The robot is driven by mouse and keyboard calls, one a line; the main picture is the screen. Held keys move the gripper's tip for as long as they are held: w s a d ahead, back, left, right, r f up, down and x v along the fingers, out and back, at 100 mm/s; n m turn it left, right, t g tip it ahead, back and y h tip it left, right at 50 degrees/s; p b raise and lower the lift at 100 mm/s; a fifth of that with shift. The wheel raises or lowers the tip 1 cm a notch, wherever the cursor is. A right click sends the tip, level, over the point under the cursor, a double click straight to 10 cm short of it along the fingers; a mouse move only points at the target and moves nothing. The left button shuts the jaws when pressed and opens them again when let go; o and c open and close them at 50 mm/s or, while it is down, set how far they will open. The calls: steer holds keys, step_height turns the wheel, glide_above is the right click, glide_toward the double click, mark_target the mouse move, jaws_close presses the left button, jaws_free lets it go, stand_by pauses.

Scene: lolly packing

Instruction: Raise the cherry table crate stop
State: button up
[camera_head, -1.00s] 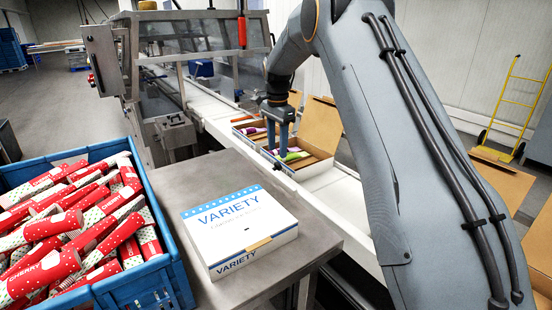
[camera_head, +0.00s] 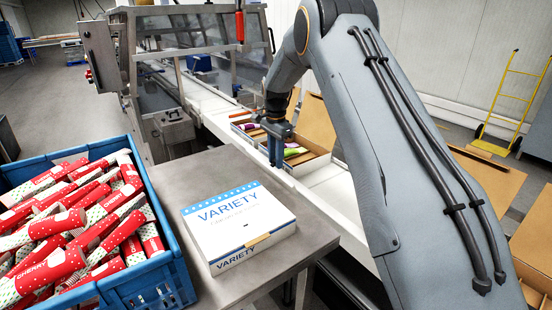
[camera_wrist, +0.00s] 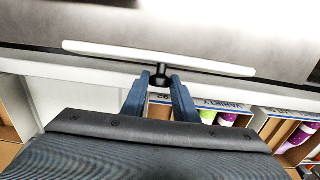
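In the wrist view a long pale bar (camera_wrist: 215,64) with a short black stem (camera_wrist: 160,77) lies along the edge of a grey metal surface. I take it to be the crate stop, though no label shows. My gripper (camera_wrist: 160,84) has its two blue fingertips one on each side of the stem. I cannot tell whether they press on it. In the head view my gripper (camera_head: 276,162) points down beside the far edge of the metal table (camera_head: 190,172). The bar is not clearly visible there. A blue crate (camera_head: 172,257) of red cherry rolls stands at the left.
A closed white VARIETY box (camera_head: 238,226) sits on the table. Open cardboard boxes (camera_head: 318,126) with colourful packs stand on the white conveyor (camera_head: 335,190) behind my gripper. A machine with clear guards (camera_head: 160,75) stands beyond the table. A yellow hand truck (camera_head: 514,95) is at the right.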

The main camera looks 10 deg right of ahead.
steer(key=shift+w+d+f+g+y+b, duration=0.3)
steer(key=shift+d+f+y+b, duration=0.15)
steer(key=shift+d+y+b, duration=0.4)
steer(key=y+b, duration=0.1)
steer(key=g+y+b, duration=0.1)
steer(key=b, duration=0.1)
steer(key=shift+w+d+f, duration=0.15)
steer(key=shift+d+f, duration=0.05)
steer(key=shift+d, duration=0.1)
steer(key=o, duration=1)
steer(key=b+v, duration=0.2)
steer(key=v, duration=0.6)
